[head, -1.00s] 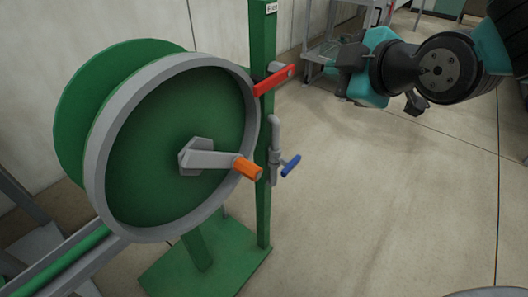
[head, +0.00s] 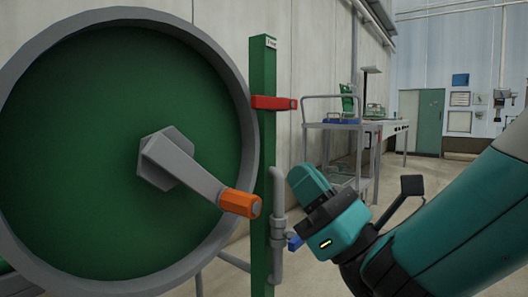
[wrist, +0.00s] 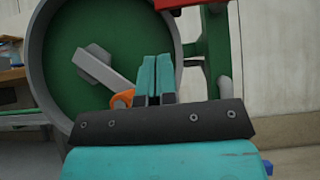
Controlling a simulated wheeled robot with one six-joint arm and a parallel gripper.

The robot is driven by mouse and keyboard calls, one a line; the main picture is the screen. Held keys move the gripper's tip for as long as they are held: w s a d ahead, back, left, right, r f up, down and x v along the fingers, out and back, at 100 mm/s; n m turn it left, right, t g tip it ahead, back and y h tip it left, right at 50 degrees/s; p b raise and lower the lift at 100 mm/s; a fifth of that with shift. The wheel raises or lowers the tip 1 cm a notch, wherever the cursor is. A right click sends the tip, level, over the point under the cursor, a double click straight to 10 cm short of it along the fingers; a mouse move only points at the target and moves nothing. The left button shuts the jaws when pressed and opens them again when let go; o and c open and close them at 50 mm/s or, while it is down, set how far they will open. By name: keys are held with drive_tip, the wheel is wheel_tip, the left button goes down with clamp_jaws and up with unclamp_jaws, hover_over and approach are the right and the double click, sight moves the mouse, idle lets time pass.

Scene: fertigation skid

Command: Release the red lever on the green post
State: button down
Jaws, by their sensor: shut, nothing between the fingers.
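The red lever (head: 274,103) sits near the top of the green post (head: 263,160) and lies about level, its end sticking out to the right. Part of the lever shows at the top edge of the wrist view (wrist: 186,3). My gripper (head: 305,178) is right of the post and below the lever, apart from it. In the wrist view its two teal fingers (wrist: 155,76) are together with nothing between them.
A large green reel (head: 90,110) with a grey rim and an orange crank handle (head: 240,203) stands left of the post. A grey pipe (head: 278,220) with a blue handle (head: 295,242), partly hidden by my gripper, is beside the post. A grey cart (head: 340,130) stands behind.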

sight(269, 104)
drive_tip(key=shift+r, duration=0.1)
drive_tip(key=p+x, duration=0.3)
drive_tip(key=x, duration=0.7)
